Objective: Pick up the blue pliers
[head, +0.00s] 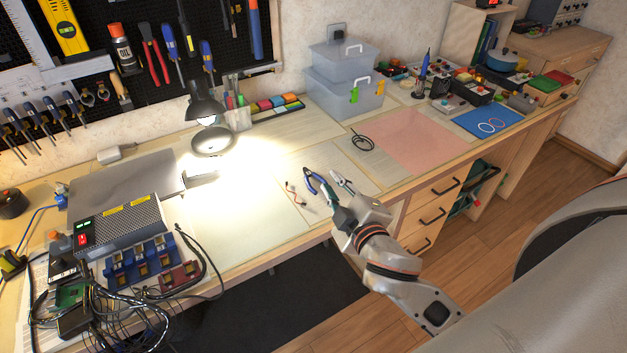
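The blue pliers (310,179) lie near the front edge of the workbench, with their blue handles showing. My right gripper (334,187) reaches in from the lower right, with its fingertips close beside the pliers. Its fingers look spread apart. They partly overlap the pliers in this view, so I cannot tell whether they touch them. My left gripper is not in view.
A small red-and-white wire piece (295,193) lies just left of the pliers. A lit desk lamp (207,108) stands behind. A pink mat (412,142) and a black cable coil (362,143) lie to the right. Electronics and cables (120,235) crowd the left side.

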